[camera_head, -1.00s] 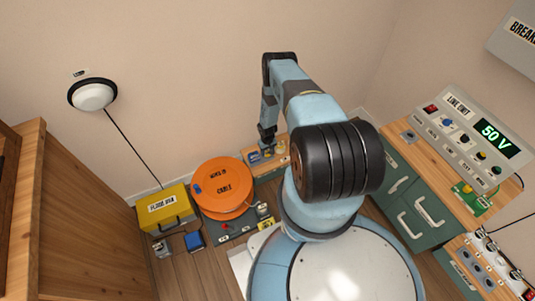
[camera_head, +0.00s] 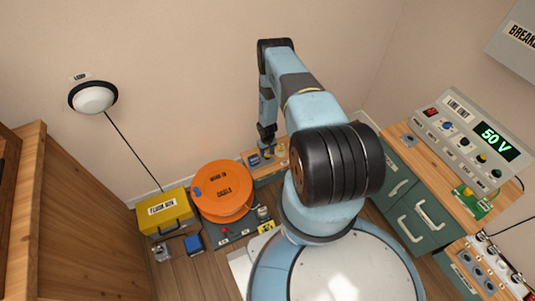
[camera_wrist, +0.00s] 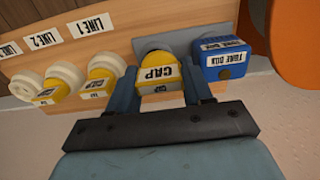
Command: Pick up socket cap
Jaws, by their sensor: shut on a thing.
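The socket cap (camera_wrist: 158,70) is yellow with a white label reading CAP. In the wrist view it sits between the two blue fingers of my gripper (camera_wrist: 160,88), which is shut on it. The cap is in front of a grey plate (camera_wrist: 180,42) on the wooden board (camera_wrist: 120,25). I cannot tell whether it still touches that plate. In the head view my gripper (camera_head: 267,151) is low at the wooden board by the back wall, and the cap is too small to make out there.
Other yellow caps (camera_wrist: 103,78) and white sockets line the board at left, below LINE labels. An orange cable reel (camera_head: 222,190) stands left of my gripper, with a yellow box (camera_head: 165,212) beyond it.

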